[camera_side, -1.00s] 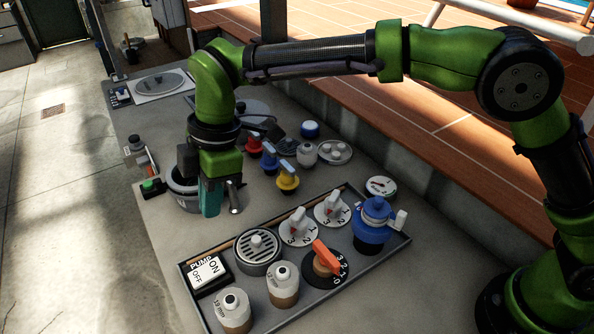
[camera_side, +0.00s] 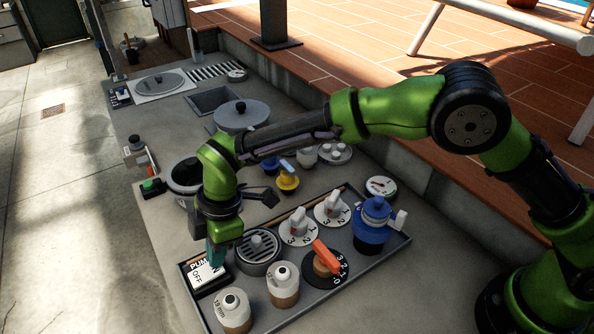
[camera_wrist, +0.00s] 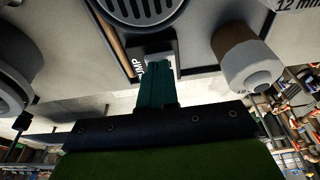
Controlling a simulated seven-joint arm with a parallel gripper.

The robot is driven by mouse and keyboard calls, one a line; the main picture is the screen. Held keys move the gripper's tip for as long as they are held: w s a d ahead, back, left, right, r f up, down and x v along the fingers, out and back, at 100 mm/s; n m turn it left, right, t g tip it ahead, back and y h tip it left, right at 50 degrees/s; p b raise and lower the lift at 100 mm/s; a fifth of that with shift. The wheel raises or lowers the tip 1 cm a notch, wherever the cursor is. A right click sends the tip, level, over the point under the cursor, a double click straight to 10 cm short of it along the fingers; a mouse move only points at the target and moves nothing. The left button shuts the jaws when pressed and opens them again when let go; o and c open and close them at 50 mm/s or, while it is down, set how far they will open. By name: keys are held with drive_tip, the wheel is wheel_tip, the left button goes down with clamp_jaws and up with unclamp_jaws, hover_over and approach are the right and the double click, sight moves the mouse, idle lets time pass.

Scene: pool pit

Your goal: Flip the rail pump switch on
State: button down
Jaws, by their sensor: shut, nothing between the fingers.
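The pump switch (camera_side: 207,277) is a white rocker in a black frame, marked PUMP, ON and OFF, at the near left corner of the grey tray. My gripper (camera_side: 216,260) is shut and empty, its teal fingers pointing down at the ON end of the rocker and hiding that end. In the wrist view my gripper (camera_wrist: 157,68) covers most of the switch, and only part of its frame (camera_wrist: 136,68) with the PUMP lettering shows. I cannot tell whether the fingertips touch the rocker or which way it is tilted.
A round grey grille (camera_side: 258,250) stands close beside my gripper. White-topped cylinders (camera_side: 233,311) stand in front of it. The tray (camera_side: 400,240) also holds numbered dials, an orange-handled selector (camera_side: 325,257) and a blue valve (camera_side: 372,225). Bare counter lies left of the tray.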

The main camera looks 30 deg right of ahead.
drive_tip(key=shift+d+f+y, duration=0.3)
drive_tip(key=shift+f+y, duration=0.1)
drive_tip(key=shift+f, duration=0.05)
drive_tip(key=shift+f+y, duration=0.1)
drive_tip(key=shift+y, duration=0.2)
drive_tip(key=shift+r, duration=0.8)
drive_tip(key=shift+r, duration=0.1)
